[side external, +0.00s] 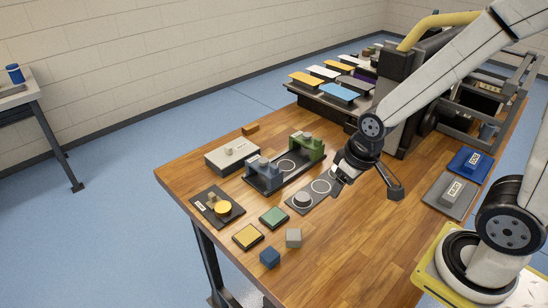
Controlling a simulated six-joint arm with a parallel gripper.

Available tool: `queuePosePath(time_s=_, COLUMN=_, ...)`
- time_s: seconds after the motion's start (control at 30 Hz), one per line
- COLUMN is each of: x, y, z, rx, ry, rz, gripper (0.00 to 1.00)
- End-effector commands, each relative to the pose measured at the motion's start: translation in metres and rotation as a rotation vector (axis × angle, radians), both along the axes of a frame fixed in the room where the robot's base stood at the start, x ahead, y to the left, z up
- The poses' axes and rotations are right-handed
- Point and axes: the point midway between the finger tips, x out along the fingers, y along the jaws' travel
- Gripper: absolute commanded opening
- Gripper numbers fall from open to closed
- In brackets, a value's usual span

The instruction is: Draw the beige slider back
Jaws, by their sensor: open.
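No part is plainly marked as the beige slider. A pale grey-beige box (240,153) with a small beige knob (228,151) on top stands at the table's far left. A small tan block (212,199) sits on a black plate (203,213) beside a yellow disc (223,208); I cannot tell which is the slider. A black tray (283,178) holds a blue-grey press (263,169) and a green press (308,146). My gripper (339,182) is open, low over the right end of a grey plate (318,198) with a pale disc (302,199). Its fingers are small and partly hidden.
Green (273,216) and yellow (248,236) tiles, a blue cube (269,258) and a grey cube (293,238) lie in front. A dark machine (425,65) fills the back.

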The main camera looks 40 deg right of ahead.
Motion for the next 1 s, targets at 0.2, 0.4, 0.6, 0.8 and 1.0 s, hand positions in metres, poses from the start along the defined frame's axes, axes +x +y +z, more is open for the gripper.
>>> queuePosePath(time_s=0.2, x=0.015, y=0.005, z=0.001, rx=-0.002, ry=-0.006, rz=0.004, gripper=0.59)
queuePosePath(time_s=0.4, x=0.058, y=0.021, z=0.002, rx=-0.007, ry=-0.024, rz=0.009, gripper=0.59)
queuePosePath(time_s=0.6, x=0.116, y=0.052, z=-0.001, rx=-0.011, ry=-0.054, rz=0.011, gripper=0.59)
queuePosePath(time_s=0.8, x=0.169, y=0.093, z=-0.010, rx=-0.011, ry=-0.092, rz=0.010, gripper=0.59)
queuePosePath(time_s=1.0, x=0.212, y=0.136, z=-0.024, rx=-0.007, ry=-0.128, rz=0.008, gripper=0.59)
